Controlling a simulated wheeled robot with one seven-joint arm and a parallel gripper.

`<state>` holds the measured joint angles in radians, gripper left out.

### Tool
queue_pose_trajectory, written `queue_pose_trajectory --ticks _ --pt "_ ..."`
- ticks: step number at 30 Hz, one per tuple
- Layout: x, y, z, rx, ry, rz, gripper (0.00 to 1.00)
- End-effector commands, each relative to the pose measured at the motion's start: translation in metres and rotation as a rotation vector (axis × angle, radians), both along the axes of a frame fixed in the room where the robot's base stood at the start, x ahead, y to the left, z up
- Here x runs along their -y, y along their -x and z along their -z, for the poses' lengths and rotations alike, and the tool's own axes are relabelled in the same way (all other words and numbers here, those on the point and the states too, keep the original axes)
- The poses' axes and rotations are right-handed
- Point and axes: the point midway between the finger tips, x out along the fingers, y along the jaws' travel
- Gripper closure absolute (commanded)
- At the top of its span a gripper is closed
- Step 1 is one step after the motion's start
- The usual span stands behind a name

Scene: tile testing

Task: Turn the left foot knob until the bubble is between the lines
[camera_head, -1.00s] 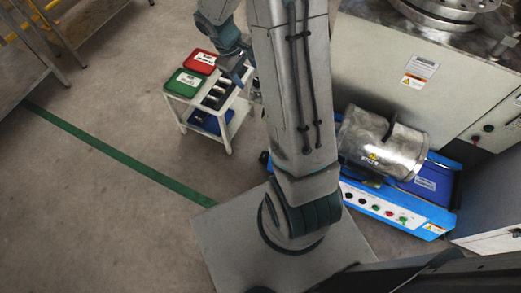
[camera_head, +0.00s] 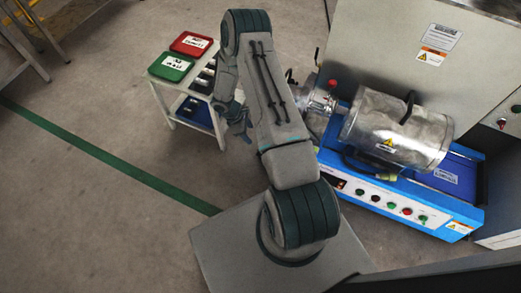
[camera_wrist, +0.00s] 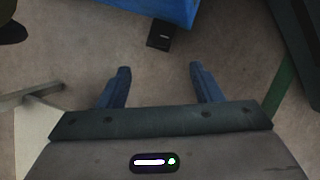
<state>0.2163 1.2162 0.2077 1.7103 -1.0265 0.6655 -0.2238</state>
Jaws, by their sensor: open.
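The blue machine base (camera_head: 440,227) stands right of my arm in the head view, with a silver drum on top and buttons on its front. In the wrist view a blue body (camera_wrist: 165,8), probably this base, shows at the top edge. A small black foot-like piece (camera_wrist: 162,36) sticks out below it. I cannot tell whether it bears the left foot knob. No bubble level can be made out. My gripper (camera_wrist: 160,76) is open and empty, its fingertips apart from the black piece.
A small trolley (camera_head: 207,137) with a red bin (camera_head: 191,43) and a green bin (camera_head: 172,67) stands close left of my arm. A grey cabinet (camera_head: 385,75) stands behind the machine.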

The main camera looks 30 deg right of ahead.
Motion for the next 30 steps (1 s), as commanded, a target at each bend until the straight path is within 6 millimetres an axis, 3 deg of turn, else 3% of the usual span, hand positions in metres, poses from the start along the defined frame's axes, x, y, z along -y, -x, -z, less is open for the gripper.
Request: queue_pose_trajectory --ticks 18,24,30 --pt "0.038 0.022 0.108 -0.002 0.0 0.002 0.41" --pt "0.044 0.025 0.121 -0.001 0.001 0.001 0.41" --pt "0.045 0.026 0.123 0.0 0.0 0.001 0.41"
